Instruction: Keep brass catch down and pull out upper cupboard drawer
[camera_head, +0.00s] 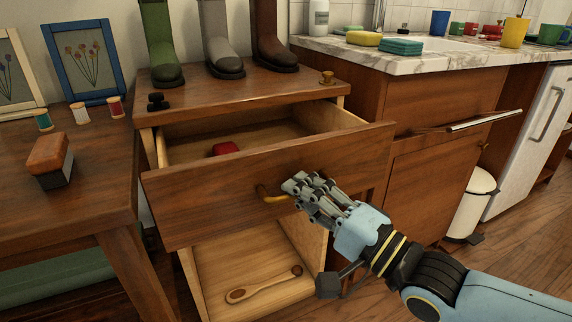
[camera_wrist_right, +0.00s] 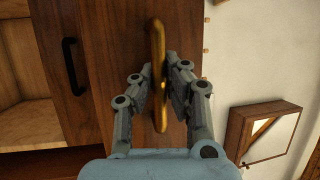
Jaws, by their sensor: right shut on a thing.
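The upper cupboard drawer (camera_head: 215,202) is out, its front well clear of the cupboard (camera_head: 150,118), with a red item (camera_head: 225,148) inside. My right gripper (camera_head: 303,190) is shut on the curved brass handle (camera_head: 268,196) of the drawer front. In the right wrist view the brass handle (camera_wrist_right: 157,45) runs between the fingers of my right gripper (camera_wrist_right: 166,88). A small brass catch (camera_head: 328,77) is on the cupboard top at the right; no gripper touches it, and I cannot tell whether it is down. My left gripper is not in view.
Several boots (camera_head: 222,55) stand on the cupboard top. An open light-wood space below the drawer holds a wooden spoon-like item (camera_head: 262,285). A side table (camera_head: 95,190) with a brush (camera_head: 50,160) is at left. A marble-topped counter (camera_head: 430,62) adjoins at right.

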